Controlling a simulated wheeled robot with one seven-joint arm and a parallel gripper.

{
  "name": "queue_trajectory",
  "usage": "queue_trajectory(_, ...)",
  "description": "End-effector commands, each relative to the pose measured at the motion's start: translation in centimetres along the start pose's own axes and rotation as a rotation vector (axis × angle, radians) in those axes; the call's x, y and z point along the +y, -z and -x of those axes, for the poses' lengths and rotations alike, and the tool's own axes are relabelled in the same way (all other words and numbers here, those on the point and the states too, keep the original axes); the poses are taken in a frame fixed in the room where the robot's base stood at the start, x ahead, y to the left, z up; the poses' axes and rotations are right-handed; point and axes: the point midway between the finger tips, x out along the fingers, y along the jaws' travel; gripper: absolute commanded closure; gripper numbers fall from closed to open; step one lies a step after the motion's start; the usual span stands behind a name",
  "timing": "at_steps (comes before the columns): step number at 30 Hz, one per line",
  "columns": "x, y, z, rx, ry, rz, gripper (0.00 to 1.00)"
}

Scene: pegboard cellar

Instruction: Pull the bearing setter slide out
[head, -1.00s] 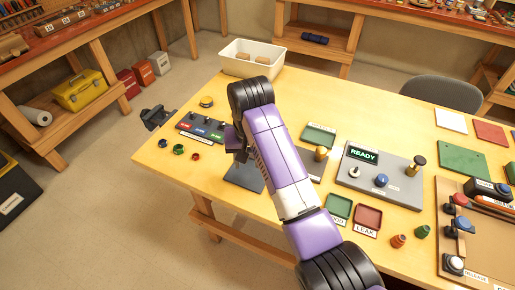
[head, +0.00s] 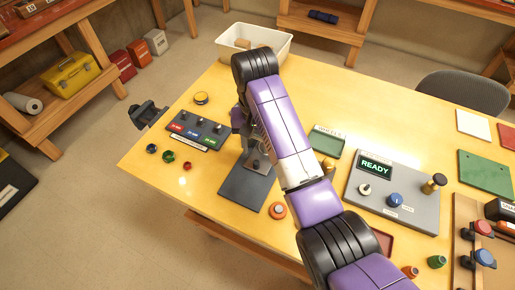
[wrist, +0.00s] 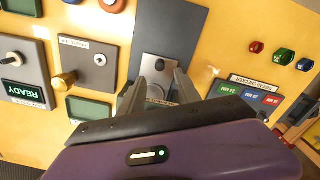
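A dark flat base (head: 242,190) lies on the yellow table in the head view, with a grey metal piece (head: 256,161) at its far end, likely the bearing setter slide. In the wrist view the dark base (wrist: 172,25) runs up the middle, and the metal plate (wrist: 160,66) carries a small dark knob. My gripper (wrist: 158,88) is over this plate, its two fingers apart on either side of it. I see no finger closed on the knob; contact is unclear. My arm hides part of the device in the head view.
A switch panel with coloured labels (head: 197,131) stands close left of the device. A grey READY panel (head: 415,209) and a green tray (head: 326,143) are to the right. An orange round button (head: 277,210) sits near the base. A white bin (head: 273,37) stands at the back.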

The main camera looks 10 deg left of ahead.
Motion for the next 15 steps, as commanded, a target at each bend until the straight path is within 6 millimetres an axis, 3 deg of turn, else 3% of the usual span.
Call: queue_trajectory(15,0.1,-0.1,-6.7,-0.003,-0.001,0.0,0.6)
